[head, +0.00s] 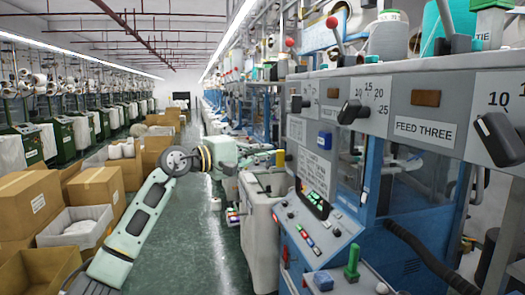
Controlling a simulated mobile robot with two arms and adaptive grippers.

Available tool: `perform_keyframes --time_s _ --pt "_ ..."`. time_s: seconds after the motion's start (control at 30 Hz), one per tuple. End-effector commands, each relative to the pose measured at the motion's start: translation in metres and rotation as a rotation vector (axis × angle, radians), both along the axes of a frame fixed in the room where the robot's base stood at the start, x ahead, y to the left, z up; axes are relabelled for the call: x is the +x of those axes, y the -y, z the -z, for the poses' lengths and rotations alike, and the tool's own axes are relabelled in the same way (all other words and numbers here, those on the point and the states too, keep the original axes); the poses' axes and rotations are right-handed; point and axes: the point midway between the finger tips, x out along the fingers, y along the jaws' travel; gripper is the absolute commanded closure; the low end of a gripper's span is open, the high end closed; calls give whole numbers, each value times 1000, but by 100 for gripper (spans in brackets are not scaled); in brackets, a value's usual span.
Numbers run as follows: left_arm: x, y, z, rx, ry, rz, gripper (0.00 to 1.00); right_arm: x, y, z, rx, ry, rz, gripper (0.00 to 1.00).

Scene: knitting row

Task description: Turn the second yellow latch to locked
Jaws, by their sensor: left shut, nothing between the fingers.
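A small yellow piece (280,158), which looks like a latch, shows at the left edge of the knitting machine. Whether it is the second latch, and which way it is turned, is too small to tell. My left arm comes in from the lower left and bends at a dark round joint. My left gripper (262,160) is at the end of this arm, small in the picture, shut and empty. It is close beside the yellow piece on its left; I cannot tell whether they touch. My right gripper is not in view.
The grey machine front with black knobs (353,112), a sign "FEED THREE" (425,130) and a sloped button panel (310,222) fills the right side. A green aisle floor (195,235) is open in the middle. Cardboard boxes (28,200) line the left.

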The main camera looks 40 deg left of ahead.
Motion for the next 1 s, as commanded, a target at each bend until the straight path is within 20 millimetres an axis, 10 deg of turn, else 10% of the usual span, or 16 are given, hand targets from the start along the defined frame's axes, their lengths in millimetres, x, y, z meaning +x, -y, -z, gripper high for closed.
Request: perform_keyframes --time_s 1.0 --pt "-2 11 -5 103 87 0 100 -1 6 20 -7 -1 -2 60"
